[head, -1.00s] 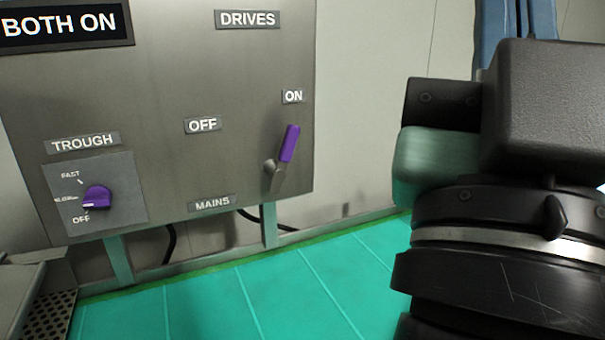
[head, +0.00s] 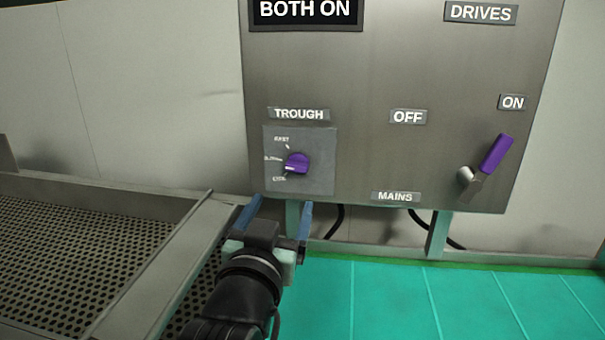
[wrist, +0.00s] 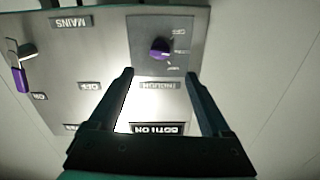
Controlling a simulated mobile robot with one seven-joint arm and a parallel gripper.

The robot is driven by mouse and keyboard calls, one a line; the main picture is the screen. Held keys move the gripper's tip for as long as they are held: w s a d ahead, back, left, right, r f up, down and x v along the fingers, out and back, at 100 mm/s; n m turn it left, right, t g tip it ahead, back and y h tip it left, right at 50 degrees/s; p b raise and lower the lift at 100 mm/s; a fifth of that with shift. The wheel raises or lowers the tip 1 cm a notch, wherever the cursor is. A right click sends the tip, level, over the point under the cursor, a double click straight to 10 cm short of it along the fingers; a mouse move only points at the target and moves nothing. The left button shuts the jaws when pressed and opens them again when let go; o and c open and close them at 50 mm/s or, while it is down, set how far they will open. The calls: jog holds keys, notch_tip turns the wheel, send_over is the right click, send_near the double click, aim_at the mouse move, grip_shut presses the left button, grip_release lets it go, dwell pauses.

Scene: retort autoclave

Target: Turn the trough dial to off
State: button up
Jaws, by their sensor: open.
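The trough dial (head: 297,163) is a purple knob on a grey plate (head: 318,180) under the TROUGH label (head: 299,114). Its white mark points to the lower left; I cannot tell exactly which setting it is on. FAST, SLOW and OFF run top to bottom along its left side. My gripper (head: 281,201) is open and empty, below and in front of the dial, not touching it. In the wrist view, which is upside down, the dial (wrist: 161,48) shows beyond and between my open fingers (wrist: 160,72).
The MAINS lever (head: 492,160), with a purple handle, is at the panel's right and tilts toward ON. A sign (head: 305,11) reads BOTH ON. A perforated metal trough (head: 190,220) lies left of my arm. Green floor is clear at right.

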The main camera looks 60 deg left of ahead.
aim_at(296, 172)
jog(key=p+x, duration=0.4)
jog(key=x, duration=0.8)
jog(key=shift+w+a, duration=0.25)
jog(key=shift+w, duration=0.1)
grip_shut()
